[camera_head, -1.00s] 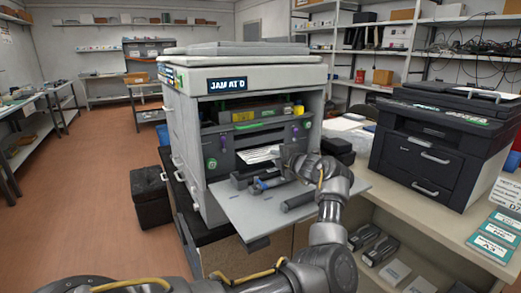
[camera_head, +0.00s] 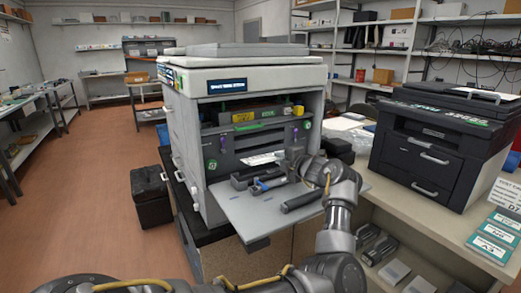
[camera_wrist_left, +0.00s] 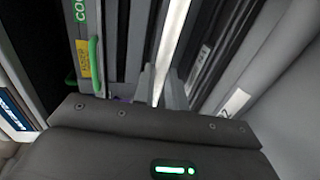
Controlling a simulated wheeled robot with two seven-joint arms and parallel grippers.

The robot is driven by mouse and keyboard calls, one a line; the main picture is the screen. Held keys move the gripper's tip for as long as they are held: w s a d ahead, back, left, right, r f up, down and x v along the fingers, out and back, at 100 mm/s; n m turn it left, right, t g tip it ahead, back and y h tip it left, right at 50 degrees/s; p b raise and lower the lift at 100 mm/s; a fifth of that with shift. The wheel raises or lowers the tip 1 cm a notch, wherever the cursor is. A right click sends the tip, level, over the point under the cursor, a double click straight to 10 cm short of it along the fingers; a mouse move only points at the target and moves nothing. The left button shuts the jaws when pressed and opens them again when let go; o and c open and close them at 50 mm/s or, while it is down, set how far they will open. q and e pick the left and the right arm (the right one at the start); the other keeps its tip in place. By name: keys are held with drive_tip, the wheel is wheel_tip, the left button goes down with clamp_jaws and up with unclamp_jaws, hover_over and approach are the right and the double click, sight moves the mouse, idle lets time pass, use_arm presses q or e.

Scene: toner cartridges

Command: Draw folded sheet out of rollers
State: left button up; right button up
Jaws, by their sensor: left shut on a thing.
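The white folded sheet (camera_head: 262,159) sticks out of the dark roller slot in the open front of the big grey printer (camera_head: 240,75). In the left wrist view the sheet shows as a long pale strip (camera_wrist_left: 173,40) running down between my fingers. My left gripper (camera_head: 288,160) is at the right end of the sheet, in front of the slot, and is shut on it. Its fingers also show in the left wrist view (camera_wrist_left: 158,88). The sheet's inner part is hidden in the printer. My right gripper is out of view.
The printer's front flap (camera_head: 265,215) is folded down below the opening, with a dark roller-like bar (camera_head: 302,201) on it. A green lever (camera_wrist_left: 95,65) stands left of my fingers. A black printer (camera_head: 440,150) sits on the bench at right.

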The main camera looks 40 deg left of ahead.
use_arm(q)
drive_tip(key=shift+s+d+r+p, duration=0.3)
drive_tip(key=shift+d+r+p, duration=0.3)
drive_tip(key=shift+d+r, duration=0.35)
drive_tip(key=shift+s+d+r+p, duration=0.25)
drive_tip(key=shift+d+r+p, duration=0.3)
drive_tip(key=shift+d+r, duration=0.4)
drive_tip(key=shift+s+d+r, duration=0.2)
drive_tip(key=shift+d+r, duration=0.05)
drive_tip(key=shift+d, duration=0.3)
